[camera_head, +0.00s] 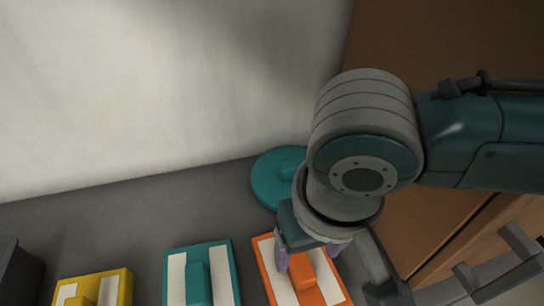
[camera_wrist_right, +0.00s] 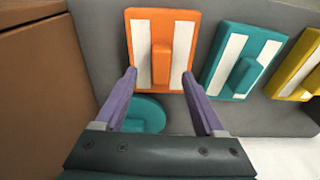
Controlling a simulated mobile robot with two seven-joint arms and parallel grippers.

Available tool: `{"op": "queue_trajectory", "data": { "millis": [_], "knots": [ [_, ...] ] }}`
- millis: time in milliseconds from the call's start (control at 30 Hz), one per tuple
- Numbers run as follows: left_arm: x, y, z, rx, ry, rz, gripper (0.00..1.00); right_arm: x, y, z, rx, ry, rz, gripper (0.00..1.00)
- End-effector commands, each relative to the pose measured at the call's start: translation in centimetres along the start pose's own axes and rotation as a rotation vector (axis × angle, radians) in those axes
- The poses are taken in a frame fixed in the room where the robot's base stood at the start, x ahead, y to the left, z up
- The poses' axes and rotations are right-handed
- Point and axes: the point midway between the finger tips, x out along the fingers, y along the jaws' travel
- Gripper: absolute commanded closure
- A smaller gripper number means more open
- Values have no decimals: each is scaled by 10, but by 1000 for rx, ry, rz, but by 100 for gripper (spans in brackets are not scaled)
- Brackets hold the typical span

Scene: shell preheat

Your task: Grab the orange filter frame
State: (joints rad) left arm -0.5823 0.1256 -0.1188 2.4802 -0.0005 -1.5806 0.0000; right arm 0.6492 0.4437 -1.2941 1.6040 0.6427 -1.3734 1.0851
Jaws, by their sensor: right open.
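The orange filter frame (camera_head: 327,285) lies on the grey surface at the bottom of the head view, partly covered by my right gripper (camera_head: 308,256). It has two white strips and a raised orange handle block in the middle. In the right wrist view the orange filter frame (camera_wrist_right: 140,79) is beyond the fingertips, with its handle between them in the picture. My right gripper (camera_wrist_right: 160,82) is open with nothing between its purple fingers. I cannot tell its exact height above the handle. My left gripper is not in view.
A teal filter frame (camera_head: 225,270) and a yellow one (camera_head: 124,290) lie to the left on the grey surface (camera_head: 120,220). A round teal lid-like disc (camera_head: 268,180) lies behind the orange frame. A pale wall (camera_head: 150,90) rises behind, and a brown panel (camera_head: 430,40) stands at right.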

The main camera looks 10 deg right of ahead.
Motion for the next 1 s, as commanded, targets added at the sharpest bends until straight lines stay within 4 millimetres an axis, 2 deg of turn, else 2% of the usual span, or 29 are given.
{"op": "queue_trajectory", "data": {
  "millis": [300, 600, 1000],
  "knots": [
    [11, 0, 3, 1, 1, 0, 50, 44, -3, -3, -1, 0, 3, 29],
    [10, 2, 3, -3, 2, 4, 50, 47, -3, -4, -2, 1, 0, 30],
    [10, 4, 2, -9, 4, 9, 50, 47, -3, -4, -1, 0, 0, 75]
  ]
}}
